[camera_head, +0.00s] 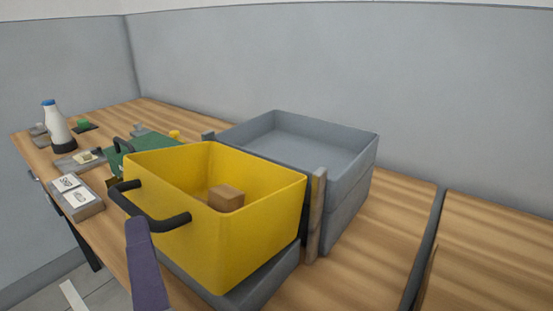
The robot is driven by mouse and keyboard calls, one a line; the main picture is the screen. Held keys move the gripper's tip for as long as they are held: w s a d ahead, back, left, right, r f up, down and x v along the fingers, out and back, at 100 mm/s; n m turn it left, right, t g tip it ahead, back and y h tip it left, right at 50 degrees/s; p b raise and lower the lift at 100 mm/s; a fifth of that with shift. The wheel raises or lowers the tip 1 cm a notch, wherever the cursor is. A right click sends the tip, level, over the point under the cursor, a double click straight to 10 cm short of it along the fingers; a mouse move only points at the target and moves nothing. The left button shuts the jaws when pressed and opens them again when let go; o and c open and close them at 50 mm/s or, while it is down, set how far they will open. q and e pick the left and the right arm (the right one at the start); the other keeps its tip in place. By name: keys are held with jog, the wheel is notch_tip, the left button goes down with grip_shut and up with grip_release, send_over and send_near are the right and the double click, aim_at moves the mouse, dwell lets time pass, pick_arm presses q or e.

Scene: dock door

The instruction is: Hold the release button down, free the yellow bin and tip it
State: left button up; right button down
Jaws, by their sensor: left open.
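The yellow bin (245,240) sits on a grey base (265,288) near the table's front edge. It holds a brown block (226,197). A black bar handle (165,219) sticks out from its near left side. My left gripper (138,222) shows as a purple piece coming up from the bottom, its tip overlapping the handle in the picture; it is open, and I cannot tell whether it touches. My right gripper is not in view. A green knob (82,123) on a dark plate and a yellow knob (174,134) stand behind; I cannot tell which is the release button.
A green container (150,142), a white bottle (57,127) and a grey box with white cards (76,197) stand left. The wooden table is clear at right.

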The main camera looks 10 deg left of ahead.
aim_at(132, 205)
pick_arm(q)
jog(key=p+x, duration=0.1)
jog(key=x, duration=0.7)
jog(key=shift+a, duration=0.15)
jog(key=shift+c, duration=0.3)
grip_shut()
dwell(0.8)
